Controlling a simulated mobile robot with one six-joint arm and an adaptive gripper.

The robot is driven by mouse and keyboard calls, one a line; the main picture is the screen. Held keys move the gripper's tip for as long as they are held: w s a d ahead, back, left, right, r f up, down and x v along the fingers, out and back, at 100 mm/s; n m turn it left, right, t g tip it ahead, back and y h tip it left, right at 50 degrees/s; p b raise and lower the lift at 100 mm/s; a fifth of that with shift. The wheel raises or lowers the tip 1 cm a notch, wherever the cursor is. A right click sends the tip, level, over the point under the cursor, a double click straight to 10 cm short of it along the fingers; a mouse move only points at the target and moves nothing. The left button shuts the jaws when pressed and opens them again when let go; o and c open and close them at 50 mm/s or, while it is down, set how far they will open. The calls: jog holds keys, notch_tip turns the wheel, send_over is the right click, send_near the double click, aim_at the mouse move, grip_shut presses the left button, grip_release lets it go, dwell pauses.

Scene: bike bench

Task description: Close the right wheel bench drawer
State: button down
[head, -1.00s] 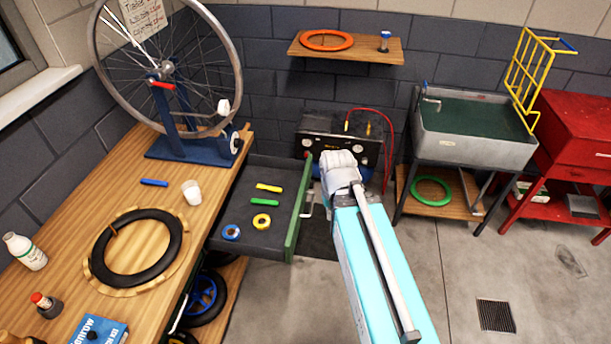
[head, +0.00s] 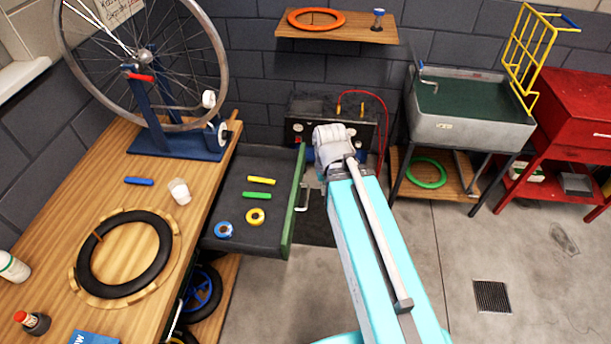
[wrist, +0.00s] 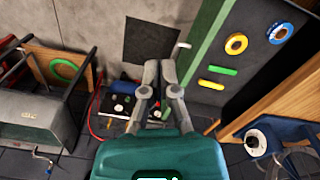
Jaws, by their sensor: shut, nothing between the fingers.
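The right wheel bench drawer (head: 238,231) is pulled out from the wooden bench. Its green front (head: 295,203) has a pale handle (head: 308,194) on its outer face. Inside lie a yellow and a green strip and a blue and a yellow tape roll. In the wrist view the green front (wrist: 195,55) is at upper right, with the handle end (wrist: 183,45) beside it. My gripper (wrist: 160,72) is shut and empty, apart from the drawer front in that view. In the head view my wrist and arm hide the fingers, just right of the drawer front.
The wooden bench (head: 75,190) carries a truing stand (head: 175,141) with a wheel, a tyre (head: 125,253) and a white cup (head: 179,191). A black box with dials (head: 300,130) stands behind my arm. A sink (head: 470,125) is at right. Floor right of my arm is clear.

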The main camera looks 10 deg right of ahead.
jog(key=w+d+f+m+t+y+b, duration=0.1)
jog(key=w+f+y+b, duration=0.4)
jog(key=w+f+b, duration=0.5)
jog(key=w+f+m+y+b, duration=0.1)
jog(key=w+f+y+b, duration=0.25)
jog(key=f+b, duration=0.75)
jog(key=w+d+f+t+y+b, duration=0.2)
jog(key=w+d+y+b, duration=0.2)
jog(key=b, duration=0.7)
jog(key=w+d+f+m+t+y+b, duration=0.1)
jog(key=w+d+y+b, duration=0.3)
jog(key=d+b, duration=0.4)
jog(key=w+f+t+b, duration=0.1)
jog(key=b, duration=0.3)
jog(key=shift+w+d+m+t+y, duration=0.2)
jog(key=shift+d+m+t+y, duration=0.05)
jog(key=shift+m+t+y, duration=0.1)
jog(key=shift+a+f, duration=0.1)
jog(key=shift+a, duration=0.05)
jog(key=x, duration=1.3)
jog(key=shift+w+a, duration=0.15)
jog(key=shift+a, duration=0.25)
